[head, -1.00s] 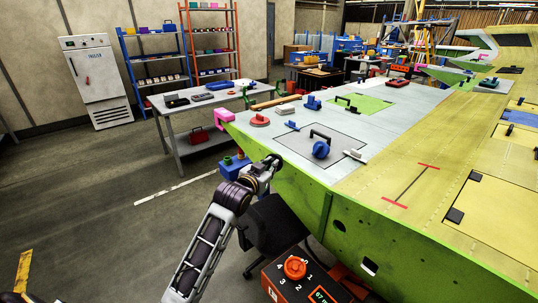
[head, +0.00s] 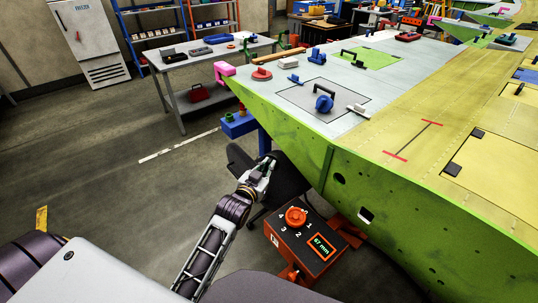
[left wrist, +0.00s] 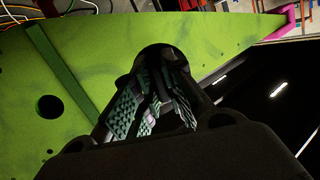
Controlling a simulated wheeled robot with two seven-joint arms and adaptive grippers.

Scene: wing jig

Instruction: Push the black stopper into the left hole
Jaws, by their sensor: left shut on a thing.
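My left gripper (head: 270,160) is in front of the lower edge of the green wing side (head: 305,150). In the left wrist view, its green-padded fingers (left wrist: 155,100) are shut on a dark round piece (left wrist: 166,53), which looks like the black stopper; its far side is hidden. In the head view the stopper is too small to make out. The left hole (head: 340,179) is a dark round opening to the right of the gripper, apart from it; it also shows in the left wrist view (left wrist: 50,107). A second, brighter hole (head: 366,215) lies lower right. My right gripper is out of view.
An orange-and-black dial box (head: 300,240) reading 67 mm stands below the holes. A dark chair (head: 285,180) is behind my left gripper. A pink corner guard (head: 224,72) sits on the wing's corner. The floor on the left is clear.

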